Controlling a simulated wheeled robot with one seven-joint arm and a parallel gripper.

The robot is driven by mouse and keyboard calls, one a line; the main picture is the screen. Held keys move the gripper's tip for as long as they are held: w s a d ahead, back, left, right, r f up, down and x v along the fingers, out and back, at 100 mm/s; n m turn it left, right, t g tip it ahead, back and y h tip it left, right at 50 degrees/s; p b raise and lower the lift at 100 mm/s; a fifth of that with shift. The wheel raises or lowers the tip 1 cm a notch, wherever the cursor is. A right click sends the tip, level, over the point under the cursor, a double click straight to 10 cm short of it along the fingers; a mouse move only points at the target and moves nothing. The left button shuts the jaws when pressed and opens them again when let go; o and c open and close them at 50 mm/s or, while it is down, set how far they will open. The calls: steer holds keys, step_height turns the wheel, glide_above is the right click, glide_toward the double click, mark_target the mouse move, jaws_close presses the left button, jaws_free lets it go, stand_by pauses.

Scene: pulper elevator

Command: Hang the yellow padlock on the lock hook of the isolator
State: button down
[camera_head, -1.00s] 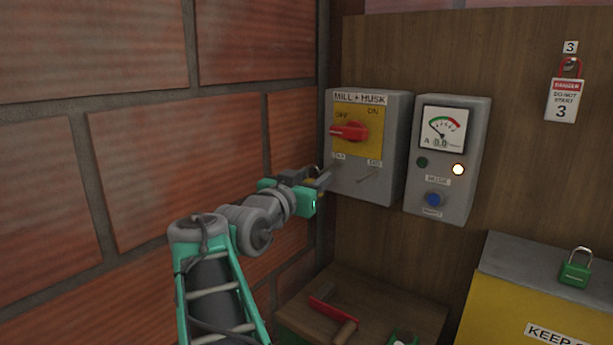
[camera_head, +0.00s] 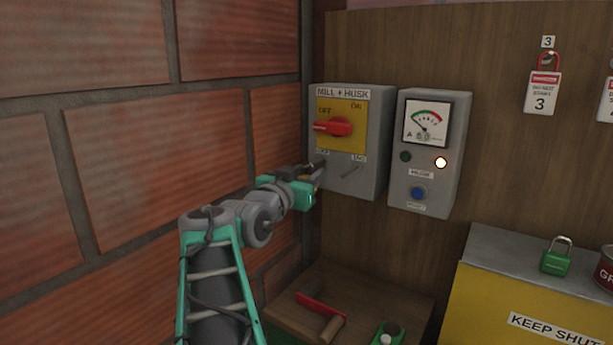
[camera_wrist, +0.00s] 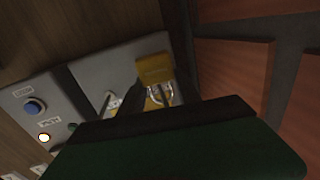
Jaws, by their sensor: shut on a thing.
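The isolator (camera_head: 377,105) is a grey box on the wooden panel, labelled MILL + HUSK, with a red handle (camera_head: 333,127) on a yellow plate. Two labelled fittings show on its lower front; a thin metal one (camera_head: 350,171) is at the right. My gripper (camera_head: 318,168) is at the lower left of the isolator's front. In the wrist view the yellow padlock (camera_wrist: 154,69) is at my dark fingertips, its metal shackle (camera_wrist: 160,94) against the grey isolator face. My gripper is shut on the padlock. I cannot tell whether the shackle is around the hook.
A grey meter box (camera_head: 430,150) with a lit lamp and blue button is right of the isolator. A brick wall (camera_head: 170,150) is close on the left. Below, a wooden surface (camera_head: 375,292) bears a red-and-wood tool (camera_head: 322,316). A green padlock (camera_head: 555,261) stands on the yellow bin.

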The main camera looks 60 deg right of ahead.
stand_by(0.3)
steer(key=c, duration=0.8)
jaws_free()
steer(key=shift+o, duration=0.2)
steer(key=shift+a, duration=0.1)
steer(key=a+b, duration=0.1)
steer(key=a, duration=0.6)
steer(key=shift+a+b, duration=0.35)
steer(key=shift+a, duration=0.05)
